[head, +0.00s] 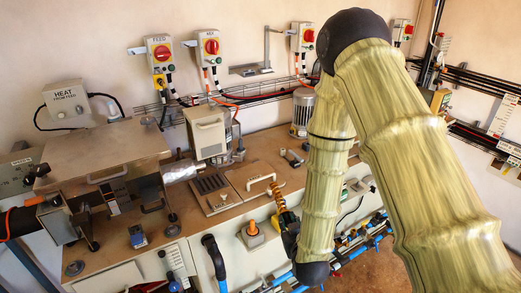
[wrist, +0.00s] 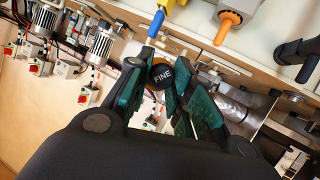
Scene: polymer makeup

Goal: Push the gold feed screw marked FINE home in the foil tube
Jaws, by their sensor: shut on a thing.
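The gold feed screw (head: 278,197) is held in my gripper (head: 287,222) in the head view, its threaded end pointing up and slightly left above the bench. In the wrist view its dark round end marked FINE (wrist: 162,74) sits between the green-padded fingers of my gripper (wrist: 161,84). The foil tube (head: 181,171) is a shiny silver cylinder left of the screw, beside the metal machine on the bench. A silver cylinder, likely the same tube, shows right of the fingers in the wrist view (wrist: 235,106). The screw is apart from the tube.
A metal-covered machine (head: 105,155) stands on the bench at left. A lid with a white handle (head: 260,180) and a slotted plate (head: 210,184) lie between tube and screw. An orange knob (head: 251,229) and a black handle (head: 212,252) stick out from the bench front.

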